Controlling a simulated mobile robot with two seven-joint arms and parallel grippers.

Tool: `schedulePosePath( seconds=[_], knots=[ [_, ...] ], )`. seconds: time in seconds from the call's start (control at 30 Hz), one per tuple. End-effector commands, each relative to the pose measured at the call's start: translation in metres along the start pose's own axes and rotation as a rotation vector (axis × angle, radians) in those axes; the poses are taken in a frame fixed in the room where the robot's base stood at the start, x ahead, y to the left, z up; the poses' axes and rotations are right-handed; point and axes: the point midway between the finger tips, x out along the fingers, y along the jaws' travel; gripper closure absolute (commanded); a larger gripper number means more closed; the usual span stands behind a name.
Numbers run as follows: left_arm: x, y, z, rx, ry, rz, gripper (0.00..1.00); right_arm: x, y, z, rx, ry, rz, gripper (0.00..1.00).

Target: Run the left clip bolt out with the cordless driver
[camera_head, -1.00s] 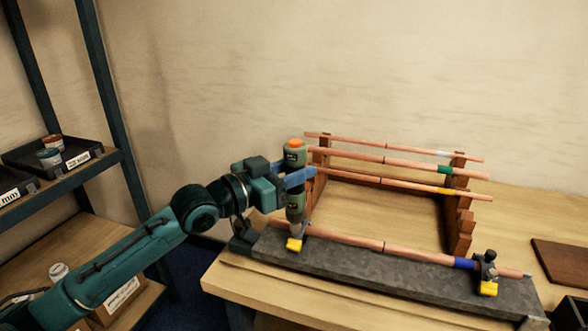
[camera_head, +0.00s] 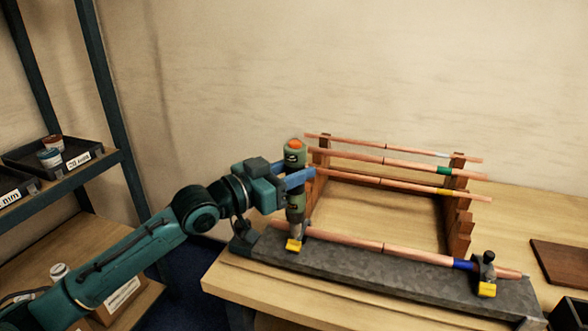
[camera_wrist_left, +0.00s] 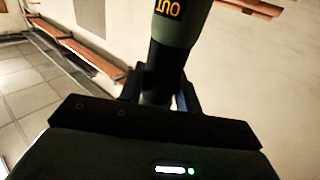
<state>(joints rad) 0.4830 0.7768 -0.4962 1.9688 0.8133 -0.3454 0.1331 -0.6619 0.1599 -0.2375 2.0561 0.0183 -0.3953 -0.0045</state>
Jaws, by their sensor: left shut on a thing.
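The cordless driver (camera_head: 295,208) is green with an orange top and stands upright over the left clip (camera_head: 294,245), which has a yellow part. My left gripper (camera_head: 300,180) is shut around the driver's body with its blue fingers. The driver's lower end meets the clip area; the bolt itself is hidden under it. In the left wrist view the driver (camera_wrist_left: 178,30) shows an "OUT" label between the fingers. A copper pipe (camera_head: 350,241) with a blue band lies along the grey stone slab (camera_head: 390,275). The right clip (camera_head: 486,275) stands at the slab's right end. My right gripper is not in view.
A wooden rack (camera_head: 458,215) behind the slab holds several copper pipes. A brown board (camera_head: 560,262) lies at the right of the table (camera_head: 225,285). A shelf with black trays (camera_head: 75,155) stands at the left.

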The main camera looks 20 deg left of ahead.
Motion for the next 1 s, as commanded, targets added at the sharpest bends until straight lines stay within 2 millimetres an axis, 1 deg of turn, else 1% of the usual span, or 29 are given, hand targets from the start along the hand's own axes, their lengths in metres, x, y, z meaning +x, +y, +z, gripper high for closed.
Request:
schedulePosePath(
  seconds=[0.03,0.07,0.53,0.6,0.8,1.0],
  knots=[
    [0.0,0.0,0.008,-0.008,-0.027,-0.001,0.94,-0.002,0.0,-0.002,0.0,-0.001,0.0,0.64],
    [0.0,0.0,0.005,-0.008,-0.027,-0.001,0.94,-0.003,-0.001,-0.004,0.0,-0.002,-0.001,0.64],
    [0.001,0.001,-0.036,-0.003,-0.014,0.001,0.94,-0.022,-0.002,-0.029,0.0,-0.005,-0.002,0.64],
    [0.001,0.001,-0.039,-0.002,-0.011,0.001,0.94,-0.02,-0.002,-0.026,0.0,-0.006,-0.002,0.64],
    [0.001,0.0,-0.053,-0.002,-0.01,0.001,0.94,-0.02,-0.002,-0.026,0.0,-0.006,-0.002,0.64],
    [0.001,0.001,-0.055,-0.002,-0.01,0.001,0.94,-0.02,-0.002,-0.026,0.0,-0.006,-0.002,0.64]
  ],
)
